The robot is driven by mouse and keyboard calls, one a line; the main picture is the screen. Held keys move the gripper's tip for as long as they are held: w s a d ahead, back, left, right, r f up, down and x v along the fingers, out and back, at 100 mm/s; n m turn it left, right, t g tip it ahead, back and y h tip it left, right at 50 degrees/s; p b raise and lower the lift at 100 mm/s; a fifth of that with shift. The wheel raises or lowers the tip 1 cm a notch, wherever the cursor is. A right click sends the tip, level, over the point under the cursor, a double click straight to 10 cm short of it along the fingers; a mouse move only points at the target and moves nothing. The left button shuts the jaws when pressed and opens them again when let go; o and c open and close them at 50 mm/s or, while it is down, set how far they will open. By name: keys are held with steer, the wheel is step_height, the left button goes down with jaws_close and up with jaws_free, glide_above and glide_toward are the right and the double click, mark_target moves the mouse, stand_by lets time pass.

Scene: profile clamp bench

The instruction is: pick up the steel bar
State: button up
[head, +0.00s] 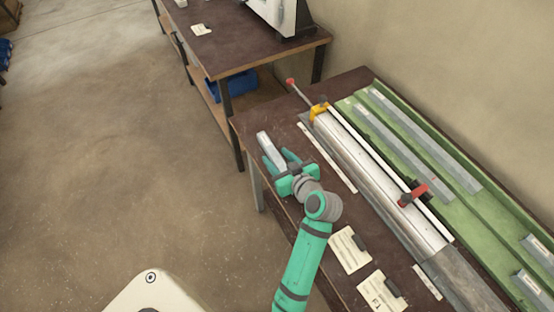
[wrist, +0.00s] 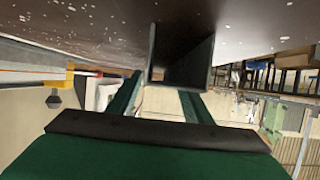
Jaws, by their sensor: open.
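A short grey steel bar (head: 267,145) with a pale label lies at the far left end of the dark bench. My gripper (head: 278,158) is open, with its two teal fingers at either side of the near part of the bar. In the wrist view, the bar (wrist: 181,62) shows as a grey square-edged block between the fingers of my gripper (wrist: 160,98). Its near end is close to the palm. Whether either finger touches it, I cannot tell.
A long pale profile (head: 377,180) with a yellow clamp (head: 319,110) and a red-handled clamp (head: 413,195) runs along the bench. A green tray (head: 462,212) holds several more grey bars. Cards (head: 350,250) lie in front. A second table (head: 235,45) stands behind.

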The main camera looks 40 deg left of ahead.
jaws_close()
steer(key=shift+r, duration=0.1)
